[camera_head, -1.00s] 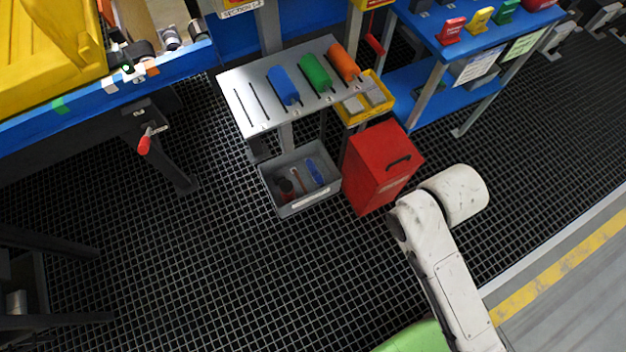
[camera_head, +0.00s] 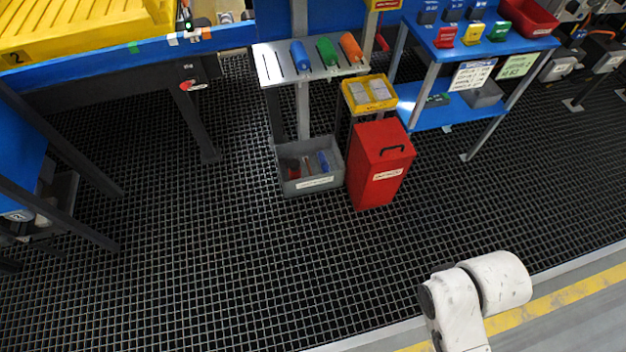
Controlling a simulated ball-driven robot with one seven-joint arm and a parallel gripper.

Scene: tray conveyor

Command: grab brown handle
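I cannot make out a clearly brown handle. A metal rack (camera_head: 267,64) with slots stands at upper middle in the head view. It holds a blue handle (camera_head: 300,55), a green handle (camera_head: 327,51) and an orange handle (camera_head: 350,47) side by side. A grey bin (camera_head: 313,187) on the floor below holds a blue item (camera_head: 323,161) and some reddish and dark items too small to identify. My white arm shows at lower right, well apart from the rack and bin. My gripper is out of view.
A red lidded box (camera_head: 371,170) stands right of the bin, beside a stand with a yellow tray (camera_head: 353,106). A blue shelf table (camera_head: 425,47) is at upper right. A blue-edged bench (camera_head: 100,66) is at upper left. The dark grid floor (camera_head: 270,270) in front is clear.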

